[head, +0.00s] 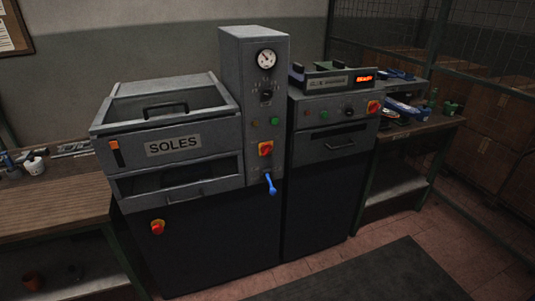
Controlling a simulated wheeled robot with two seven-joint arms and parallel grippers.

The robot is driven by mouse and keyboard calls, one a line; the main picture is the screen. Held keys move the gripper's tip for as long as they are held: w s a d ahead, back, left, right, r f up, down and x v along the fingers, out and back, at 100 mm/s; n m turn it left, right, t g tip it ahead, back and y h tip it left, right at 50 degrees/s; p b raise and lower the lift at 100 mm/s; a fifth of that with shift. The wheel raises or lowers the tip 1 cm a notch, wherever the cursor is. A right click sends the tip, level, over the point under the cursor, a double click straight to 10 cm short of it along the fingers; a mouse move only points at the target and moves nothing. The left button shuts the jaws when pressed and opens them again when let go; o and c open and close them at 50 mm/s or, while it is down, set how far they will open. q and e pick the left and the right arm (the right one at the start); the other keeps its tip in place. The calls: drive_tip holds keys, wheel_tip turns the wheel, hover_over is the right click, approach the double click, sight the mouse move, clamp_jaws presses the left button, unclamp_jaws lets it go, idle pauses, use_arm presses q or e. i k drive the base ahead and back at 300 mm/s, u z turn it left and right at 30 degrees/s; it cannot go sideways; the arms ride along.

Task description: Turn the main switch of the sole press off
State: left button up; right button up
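The sole press (173,145) is a grey machine with a "SOLES" label, at the left centre of the head view. A red rotary switch on a yellow plate (157,227) sits low on the dark cabinet front under it. Another red-and-yellow switch (265,148) sits on the tall grey column beside the press, above a blue lever (270,184) that hangs down. The handles' settings are too small to read, and I cannot tell from labels which is the main switch. Neither of my grippers is in view.
The right-hand machine (330,125) has its own red-and-yellow switch (374,106) and a lit orange display (364,78). A wooden bench (50,205) with a white cup (34,166) stands left; another bench (425,128) with tools stands right. The floor in front, with a dark mat (365,275), is clear.

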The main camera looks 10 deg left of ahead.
sight(266, 149)
drive_tip(key=u, duration=0.9)
drive_tip(key=i, duration=1.55)
drive_tip(key=z, duration=0.55)
